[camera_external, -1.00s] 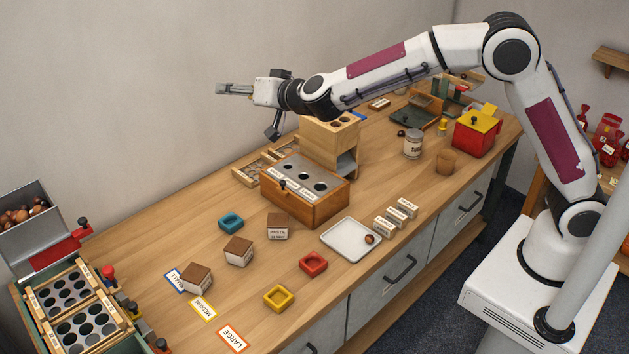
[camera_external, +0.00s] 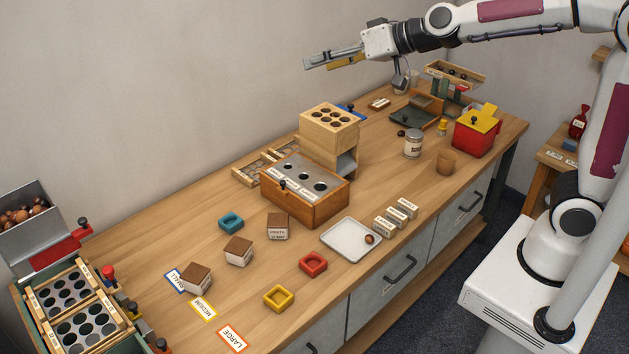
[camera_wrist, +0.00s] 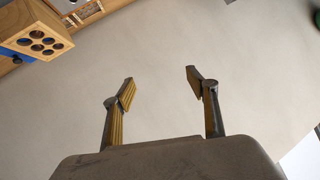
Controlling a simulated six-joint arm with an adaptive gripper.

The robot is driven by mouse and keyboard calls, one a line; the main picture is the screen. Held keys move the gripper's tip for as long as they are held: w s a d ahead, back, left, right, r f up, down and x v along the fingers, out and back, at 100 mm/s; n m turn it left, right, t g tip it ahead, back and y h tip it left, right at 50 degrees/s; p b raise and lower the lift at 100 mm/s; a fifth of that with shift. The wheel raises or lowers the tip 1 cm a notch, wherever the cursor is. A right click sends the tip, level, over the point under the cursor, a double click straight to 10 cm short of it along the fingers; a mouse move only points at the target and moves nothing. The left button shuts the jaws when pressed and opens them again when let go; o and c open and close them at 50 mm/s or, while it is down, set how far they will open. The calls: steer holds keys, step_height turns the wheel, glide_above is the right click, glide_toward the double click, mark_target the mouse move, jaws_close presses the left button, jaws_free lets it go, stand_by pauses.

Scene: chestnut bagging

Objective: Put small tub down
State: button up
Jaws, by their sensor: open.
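My gripper (camera_external: 335,60) is raised high above the back of the bench, its fingers pointing left. In the wrist view my gripper (camera_wrist: 160,88) is open, with nothing between its fingers but grey wall behind. A small blue square tub-like piece (camera_external: 231,222) sits on the bench, well away from my gripper. Red (camera_external: 313,263) and yellow (camera_external: 279,297) pieces of like shape sit nearer the front. No label on them shows, so I cannot tell for sure which is the small tub. A blue-edged SMALL card (camera_external: 175,280) lies at the left, partly beside a brown-topped block (camera_external: 196,278).
A wooden tower with holes (camera_external: 330,118) and a wooden box with round openings (camera_external: 305,196) stand mid-bench below my gripper's height. A white tray (camera_external: 345,247) holds one chestnut. A can (camera_external: 413,143) and red box (camera_external: 472,140) stand right. Bare wood lies around the coloured pieces.

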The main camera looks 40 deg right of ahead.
steer(key=s+d+f+g+h, duration=0.1)
steer(key=s+d+f, duration=0.3)
steer(key=s, duration=0.6)
steer(key=s+d+f+g+h, duration=0.2)
steer(key=s+d+f, duration=0.3)
steer(key=s+d, duration=0.4)
steer(key=s+d+f+g+h, duration=0.2)
steer(key=s+d, duration=0.5)
steer(key=s, duration=0.6)
step_height(320, 180, down, 3)
steer(key=shift+s+r+g, duration=0.2)
steer(key=shift+s+g, duration=0.05)
steer(key=shift+g, duration=0.35)
stand_by(4.0)
